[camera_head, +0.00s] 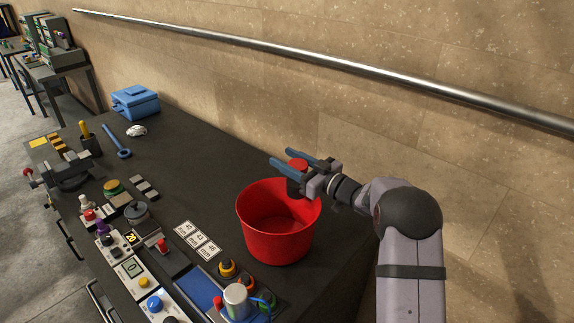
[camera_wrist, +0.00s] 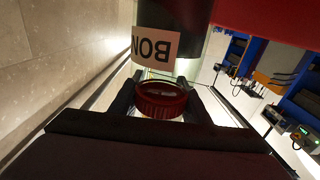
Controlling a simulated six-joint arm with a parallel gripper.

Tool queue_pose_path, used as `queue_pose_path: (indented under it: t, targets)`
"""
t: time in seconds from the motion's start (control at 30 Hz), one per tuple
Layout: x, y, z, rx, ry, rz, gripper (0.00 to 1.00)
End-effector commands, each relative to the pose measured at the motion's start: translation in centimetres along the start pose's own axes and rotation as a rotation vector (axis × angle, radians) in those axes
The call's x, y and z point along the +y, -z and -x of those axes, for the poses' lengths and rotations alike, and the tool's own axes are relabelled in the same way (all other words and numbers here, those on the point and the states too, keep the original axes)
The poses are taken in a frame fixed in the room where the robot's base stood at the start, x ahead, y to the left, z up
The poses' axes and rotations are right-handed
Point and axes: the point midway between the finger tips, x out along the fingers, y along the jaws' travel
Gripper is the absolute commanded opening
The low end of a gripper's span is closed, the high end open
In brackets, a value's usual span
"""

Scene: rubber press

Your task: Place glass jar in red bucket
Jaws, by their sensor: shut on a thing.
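A glass jar with a red lid (camera_head: 298,163) is between the blue fingers of my gripper (camera_head: 282,157). In the wrist view, the jar (camera_wrist: 162,98) shows its red lid close up, with a pale label printed in dark letters on its body. My gripper is shut on the jar. The red bucket (camera_head: 276,243) stands upright on the dark workbench. In the head view, the jar and gripper appear at the bucket's far right rim. The jar's lower part is partly hidden, and its exact height over the rim is unclear.
The dark workbench (camera_head: 180,145) runs along a tiled wall with a metal rail (camera_head: 330,58). Control panels, buttons and a metal-topped device (camera_head: 236,298) sit left of and in front of the bucket. A blue toolbox (camera_head: 135,102) stands farther back. The bench behind the bucket is clear.

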Motion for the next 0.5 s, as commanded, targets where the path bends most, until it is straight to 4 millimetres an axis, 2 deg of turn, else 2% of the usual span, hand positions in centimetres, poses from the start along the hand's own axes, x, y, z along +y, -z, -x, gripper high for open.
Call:
queue_pose_path:
  t: [0.03,0.3,0.33,0.4,0.5]
  targets:
    - [-0.33,-2.52,0.23,-0.039,-0.001,-0.03,0.0]
    - [-0.42,-3.13,0.25,-0.042,0.0,-0.033,0.0]
    - [-0.47,-3.31,0.27,-0.045,0.001,-0.035,0.5]
    - [-0.45,-3.28,0.27,-0.045,0.0,-0.034,0.61]
    - [-0.39,-2.99,0.25,-0.04,0.0,-0.03,0.61]
